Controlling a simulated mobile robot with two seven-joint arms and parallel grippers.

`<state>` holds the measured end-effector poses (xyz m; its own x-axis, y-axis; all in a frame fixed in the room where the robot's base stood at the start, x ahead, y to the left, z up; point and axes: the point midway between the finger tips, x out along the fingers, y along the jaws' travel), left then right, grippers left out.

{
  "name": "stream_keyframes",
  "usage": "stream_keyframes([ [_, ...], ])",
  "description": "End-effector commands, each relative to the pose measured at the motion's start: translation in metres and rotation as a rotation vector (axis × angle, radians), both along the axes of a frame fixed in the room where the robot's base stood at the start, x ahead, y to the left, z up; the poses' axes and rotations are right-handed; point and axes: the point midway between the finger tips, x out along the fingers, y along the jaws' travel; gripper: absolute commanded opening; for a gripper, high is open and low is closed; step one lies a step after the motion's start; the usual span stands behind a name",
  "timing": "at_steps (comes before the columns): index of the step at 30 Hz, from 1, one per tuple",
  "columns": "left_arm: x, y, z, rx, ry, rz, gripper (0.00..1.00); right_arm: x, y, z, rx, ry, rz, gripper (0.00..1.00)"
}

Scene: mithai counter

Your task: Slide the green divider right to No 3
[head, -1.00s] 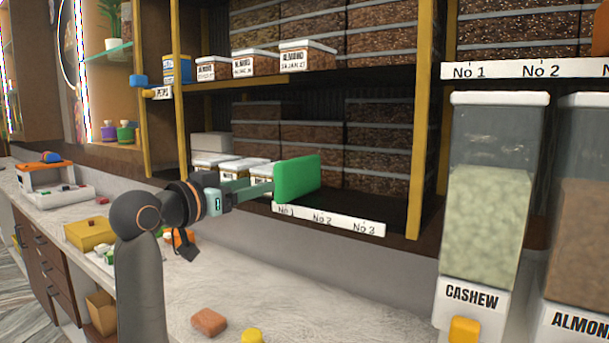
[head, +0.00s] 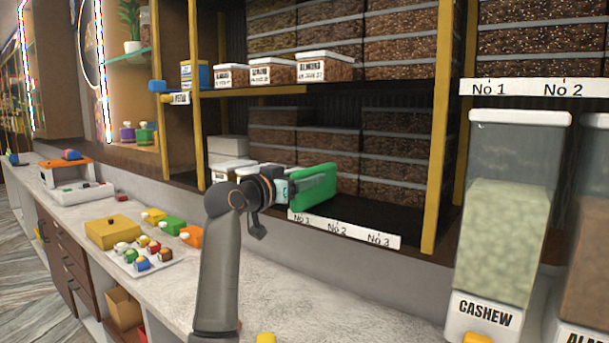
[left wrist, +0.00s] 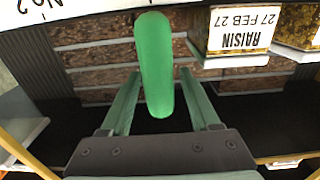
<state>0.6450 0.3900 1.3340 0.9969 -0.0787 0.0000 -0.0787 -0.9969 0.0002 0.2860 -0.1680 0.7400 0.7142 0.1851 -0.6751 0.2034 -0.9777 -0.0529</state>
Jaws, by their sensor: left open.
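The green divider (head: 318,187) stands upright at the front of the middle shelf, by the No 1 end of the white label strip (head: 366,237). The strip reads No 1, No 2, No 3 from left to right; No 3 is at its right end. My left gripper (head: 298,187) reaches in from the left at the divider's near edge. In the left wrist view, its two fingers are open, one on each side of the divider (left wrist: 155,60), with gaps visible beside it. The divider's lower part is partly hidden in the head view. My right gripper is not in view.
Stacked brown boxes (head: 395,145) stand behind the divider. The shelf floor right of it is bare up to the yellow post (head: 441,140). A raisin box (left wrist: 240,32) is close by in the left wrist view. A cashew dispenser (head: 508,210) stands at right.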

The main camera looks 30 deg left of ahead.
Motion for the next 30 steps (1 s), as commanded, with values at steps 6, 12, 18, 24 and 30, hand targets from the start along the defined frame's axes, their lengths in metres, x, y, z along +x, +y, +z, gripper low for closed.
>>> stream_keyframes([
  [6, 0.0022, -0.0003, -0.0005, 0.001, 0.001, 0.000, 0.62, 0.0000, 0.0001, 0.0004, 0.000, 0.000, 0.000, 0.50],
  [12, 0.0019, -0.0001, -0.0003, 0.001, 0.000, 0.000, 0.50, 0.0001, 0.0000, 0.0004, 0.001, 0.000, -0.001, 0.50],
  [18, 0.0018, -0.0001, -0.0003, 0.000, 0.000, 0.000, 0.28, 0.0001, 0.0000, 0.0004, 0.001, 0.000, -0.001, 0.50],
  [24, 0.0017, 0.0000, -0.0003, 0.000, 0.000, 0.000, 0.05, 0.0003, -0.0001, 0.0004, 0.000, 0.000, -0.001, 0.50],
  [30, 0.0017, 0.0000, -0.0003, 0.000, 0.001, 0.000, 0.00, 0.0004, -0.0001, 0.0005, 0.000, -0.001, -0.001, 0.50],
])
